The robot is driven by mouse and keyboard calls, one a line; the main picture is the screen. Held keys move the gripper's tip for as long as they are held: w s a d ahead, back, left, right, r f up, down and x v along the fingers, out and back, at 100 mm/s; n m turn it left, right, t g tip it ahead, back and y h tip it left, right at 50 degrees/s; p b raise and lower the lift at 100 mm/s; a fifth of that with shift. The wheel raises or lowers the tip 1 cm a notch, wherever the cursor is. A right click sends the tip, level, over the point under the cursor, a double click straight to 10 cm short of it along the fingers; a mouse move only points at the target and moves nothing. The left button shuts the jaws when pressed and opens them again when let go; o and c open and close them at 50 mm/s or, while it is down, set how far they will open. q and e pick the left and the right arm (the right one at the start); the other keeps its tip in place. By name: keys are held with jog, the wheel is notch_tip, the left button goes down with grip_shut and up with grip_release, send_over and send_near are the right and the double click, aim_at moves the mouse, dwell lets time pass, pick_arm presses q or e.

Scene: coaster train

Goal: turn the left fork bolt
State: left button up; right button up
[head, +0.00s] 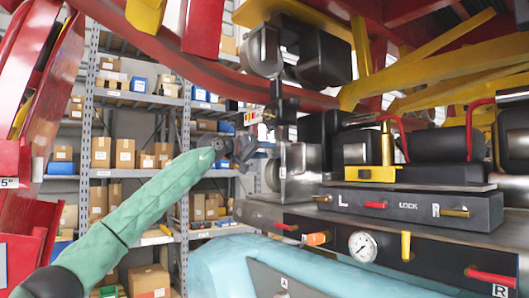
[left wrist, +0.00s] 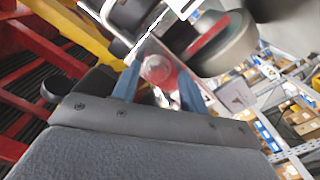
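My left gripper (head: 246,150) reaches in from the left on its green-sleeved arm, beside the metal wheel fork (head: 300,170) of the coaster train. In the left wrist view its two blue fingers (left wrist: 158,88) stand apart, so it is open. A round, pale bolt head (left wrist: 156,68) on a reddish patch shows between and beyond the fingers. I cannot tell whether the fingers touch it. In the head view I cannot make out the bolt clearly. My right gripper is not in view.
A control block marked L, LOCK and R (head: 408,206) stands right of the fork. Below it are a pressure gauge (head: 362,246) and red and yellow handles. Dark wheels (head: 318,58) hang above the fork. Red and yellow beams cross overhead. Shelves with boxes (head: 125,153) stand behind.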

pick_arm(q)
jog(key=shift+s, duration=0.1)
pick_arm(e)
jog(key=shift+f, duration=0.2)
pick_arm(q)
jog(key=shift+s+a, duration=0.1)
jog(key=shift+a, duration=0.15)
jog(key=shift+b+v, duration=0.5)
jog(key=shift+v, duration=0.25)
jog(key=b+v, duration=0.1)
jog(key=v, duration=0.4)
jog(key=shift+s+a+b, duration=0.15)
jog(key=shift+a+b, duration=0.1)
jog(key=shift+b, duration=0.15)
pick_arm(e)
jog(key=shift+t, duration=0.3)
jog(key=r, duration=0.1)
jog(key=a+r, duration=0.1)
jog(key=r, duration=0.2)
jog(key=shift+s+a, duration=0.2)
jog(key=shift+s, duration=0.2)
